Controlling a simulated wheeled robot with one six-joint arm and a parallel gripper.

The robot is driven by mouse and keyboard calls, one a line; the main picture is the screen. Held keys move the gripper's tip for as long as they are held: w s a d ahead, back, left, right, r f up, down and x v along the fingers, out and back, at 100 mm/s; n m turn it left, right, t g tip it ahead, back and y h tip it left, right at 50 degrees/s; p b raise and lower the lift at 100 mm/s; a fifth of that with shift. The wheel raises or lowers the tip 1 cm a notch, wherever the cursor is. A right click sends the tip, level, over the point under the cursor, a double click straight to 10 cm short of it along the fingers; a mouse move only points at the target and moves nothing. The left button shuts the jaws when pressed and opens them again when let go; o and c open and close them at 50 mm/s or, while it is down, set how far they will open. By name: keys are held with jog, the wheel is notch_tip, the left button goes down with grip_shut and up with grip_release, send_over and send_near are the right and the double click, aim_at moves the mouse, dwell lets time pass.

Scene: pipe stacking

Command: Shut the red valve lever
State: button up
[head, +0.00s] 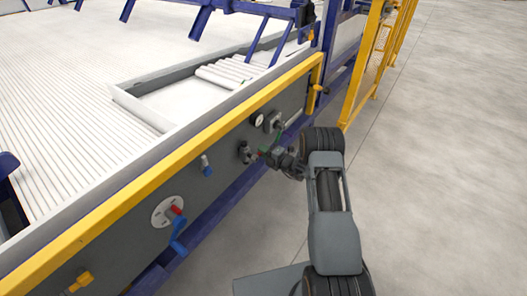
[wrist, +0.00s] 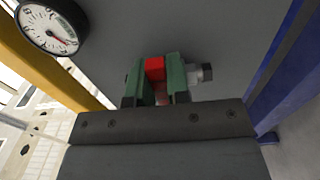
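The red valve lever (wrist: 155,69) shows in the wrist view as a red block between the two green fingers of my gripper (wrist: 156,78). It fills the gap, and both fingers appear to touch its sides. A grey valve fitting (wrist: 203,73) sticks out just right of the fingers. In the head view my gripper (head: 268,153) is at the dark side panel of the machine, and only a small bit of red shows by its fingertips. Most of the lever and the valve body are hidden by the fingers, so the lever's angle cannot be told.
A round gauge (head: 258,120) sits on the panel near my gripper. A blue lever (head: 207,166), a white dial with a red and blue crank (head: 168,211) and a yellow valve (head: 82,281) lie to the left. A yellow rail (head: 150,186) runs above. The floor at right is clear.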

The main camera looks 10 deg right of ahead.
jog(key=o, duration=0.4)
jog(key=shift+o, duration=0.2)
jog(key=p+v, duration=0.2)
jog(key=v, duration=1.1)
jog(key=shift+s+d, duration=0.2)
jog(key=shift+s, duration=0.2)
